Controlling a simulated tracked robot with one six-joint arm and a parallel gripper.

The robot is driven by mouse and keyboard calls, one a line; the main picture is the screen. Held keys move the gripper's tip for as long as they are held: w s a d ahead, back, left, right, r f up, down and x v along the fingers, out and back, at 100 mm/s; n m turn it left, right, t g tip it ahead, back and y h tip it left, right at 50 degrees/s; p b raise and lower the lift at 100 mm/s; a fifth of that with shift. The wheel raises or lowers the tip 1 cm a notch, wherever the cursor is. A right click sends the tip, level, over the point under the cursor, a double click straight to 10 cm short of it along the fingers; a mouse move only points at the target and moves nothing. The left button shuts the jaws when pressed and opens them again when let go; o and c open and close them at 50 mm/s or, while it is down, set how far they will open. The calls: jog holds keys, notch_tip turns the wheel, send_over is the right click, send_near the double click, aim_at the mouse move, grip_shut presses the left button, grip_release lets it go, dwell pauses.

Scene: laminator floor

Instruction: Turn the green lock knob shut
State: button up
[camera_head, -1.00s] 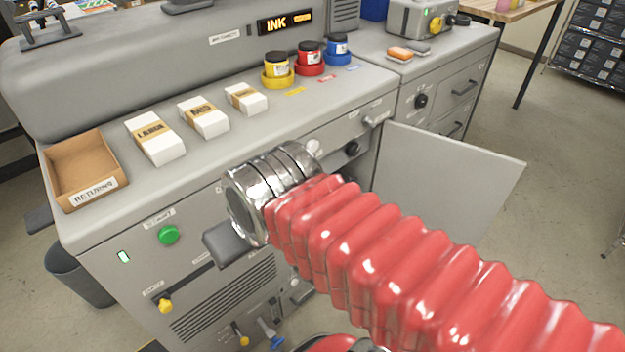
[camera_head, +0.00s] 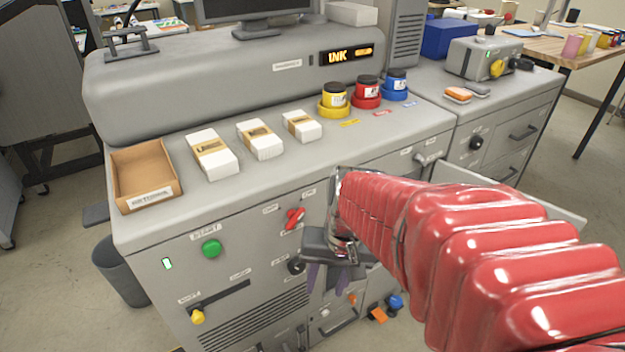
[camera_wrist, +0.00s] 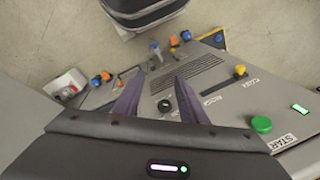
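I cannot make out a green lock knob in either view. The only green control I see is a round green button (camera_head: 211,248) labelled START on the grey machine's front; it also shows in the wrist view (camera_wrist: 261,124). My gripper (camera_head: 327,287) hangs before the front panel, right of that button, with its dark purple fingers apart and nothing between them. In the wrist view my gripper (camera_wrist: 163,78) points at the panel, and a black knob (camera_wrist: 165,105) shows between its fingers, which do not touch it. My red arm hides part of the panel.
A red knob (camera_head: 293,217) and a yellow lever (camera_head: 197,316) sit on the front panel. A grey door (camera_head: 500,190) stands open at the right, partly behind my arm. Paper packs and ink pots (camera_head: 335,97) stand on top. A bin (camera_head: 122,275) stands at left.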

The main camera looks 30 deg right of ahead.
jog(key=w+d+f+m+t+y, duration=0.3)
jog(key=d+f+m+y, duration=0.1)
jog(key=f+m, duration=0.4)
jog(key=w+d+f+m+t+y, duration=0.25)
jog(key=f+m+y, duration=0.25)
jog(key=m, duration=0.5)
jog(key=w+d+f+m+t+h, duration=0.1)
jog(key=d+m+t+h, duration=0.4)
jog(key=d+m, duration=0.5)
jog(key=w+d+f+m+t+h, duration=0.1)
jog(key=w+d+m+t+h, duration=0.3)
jog(key=d+m, duration=0.6)
jog(key=shift+w+d+f+t+h, duration=0.2)
jog(key=shift+d+t+h, duration=0.2)
jog(key=shift+d+t, duration=0.7)
jog(key=w, duration=1.3)
jog(key=shift+w+a, duration=0.25)
jog(key=shift+w, duration=0.15)
jog(key=shift+c, duration=0.2)
grip_shut()
